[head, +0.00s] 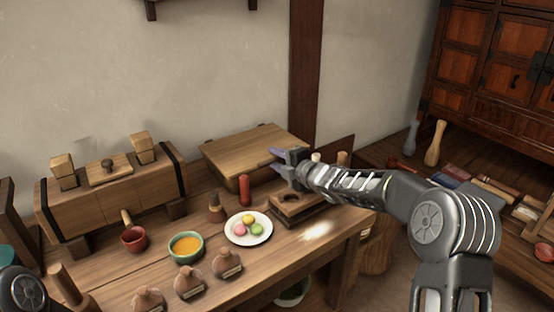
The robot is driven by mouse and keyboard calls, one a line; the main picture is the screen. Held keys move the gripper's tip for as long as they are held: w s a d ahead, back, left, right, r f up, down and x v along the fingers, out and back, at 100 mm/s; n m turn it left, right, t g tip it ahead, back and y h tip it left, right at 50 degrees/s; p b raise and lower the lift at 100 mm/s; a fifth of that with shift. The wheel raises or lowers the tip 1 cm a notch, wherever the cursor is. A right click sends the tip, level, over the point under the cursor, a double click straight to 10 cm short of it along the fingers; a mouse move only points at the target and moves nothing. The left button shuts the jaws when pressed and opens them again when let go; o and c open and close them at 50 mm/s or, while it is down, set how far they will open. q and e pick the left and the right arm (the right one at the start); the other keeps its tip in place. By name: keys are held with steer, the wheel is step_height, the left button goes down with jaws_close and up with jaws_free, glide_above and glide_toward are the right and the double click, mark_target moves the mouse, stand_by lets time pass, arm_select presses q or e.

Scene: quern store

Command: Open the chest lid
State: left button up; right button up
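The chest is a low wooden box with a flat, slightly sloping lid (250,150) at the back of the bench, against the wall. The lid looks closed. My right gripper (276,157) is at the lid's front right edge, reaching in from the right. Its two purplish fingertips look apart, one over the lid's edge and one lower. I cannot tell whether they touch the lid. My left gripper is out of view; only a part of my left arm shows at the lower left corner.
A strapped wooden box (112,192) stands to the left. In front are a red bottle (244,190), a plate of coloured sweets (262,238), a bowl of orange powder (200,258) and several small flasks. A wooden stand (298,212) sits below my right gripper.

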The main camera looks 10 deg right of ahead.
steer(key=shift+c, duration=0.2)
jaws_close()
stand_by(1.1)
